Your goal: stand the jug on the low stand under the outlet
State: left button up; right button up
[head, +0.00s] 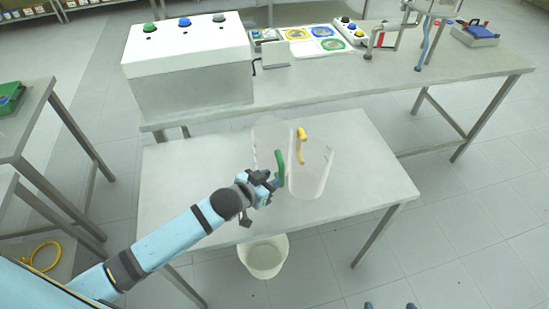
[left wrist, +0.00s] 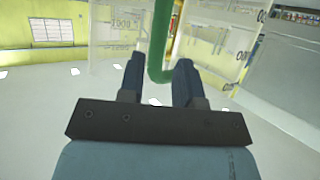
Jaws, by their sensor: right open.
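Two clear jugs stand side by side on a low grey table (head: 370,165). One jug (head: 268,133) has a green handle (head: 280,166); the other jug (head: 315,175) has a yellow handle. My left gripper (head: 275,180) is at the green handle. My right gripper (head: 390,306) shows only as fingertips at the bottom edge, open and apart from everything. I cannot make out the low stand or outlet clearly.
A long bench (head: 340,80) behind carries a white box (head: 190,65) with coloured knobs, cards, and a metal frame with a blue hose (head: 423,45) at right. A white bucket (head: 263,258) stands on the floor by the table's front edge. Floor at right is clear.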

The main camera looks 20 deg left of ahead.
aim_at(275, 159)
pick_arm(q)
jog(key=x, duration=0.4)
jog(key=shift+w+d+f+p, duration=0.2)
jog(key=shift+f+p, duration=0.1)
jog(key=shift+f, duration=0.2)
grip_shut()
jog(key=shift+r, duration=0.1)
